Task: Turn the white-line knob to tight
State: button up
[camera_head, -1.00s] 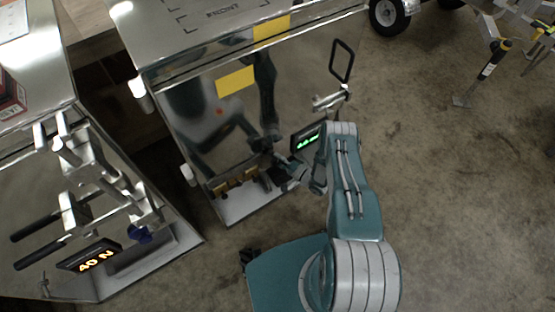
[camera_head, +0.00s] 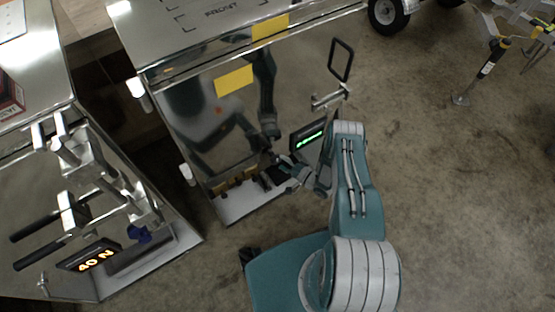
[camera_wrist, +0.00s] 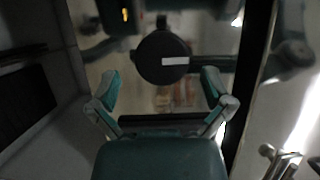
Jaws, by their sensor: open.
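In the wrist view a round black knob (camera_wrist: 162,45) with a short white line lies ahead of my gripper (camera_wrist: 160,80). The white line runs nearly level in that view. My two fingers are open, one to each side and a little short of the knob; they do not appear to touch it. In the head view my gripper (camera_head: 284,168) is at the lower front of the middle metal trailer box (camera_head: 195,120). The knob itself is hidden or too small to make out there. A display (camera_head: 308,136) with small green text sits just above my gripper; I cannot read it.
Brass-coloured fittings (camera_head: 235,183) sit on the box's lower ledge left of my gripper. A left unit (camera_head: 75,215) has bars and a "40 N" display.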

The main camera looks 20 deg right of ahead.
jog(key=v, duration=1)
jog(key=shift+f, duration=0.1)
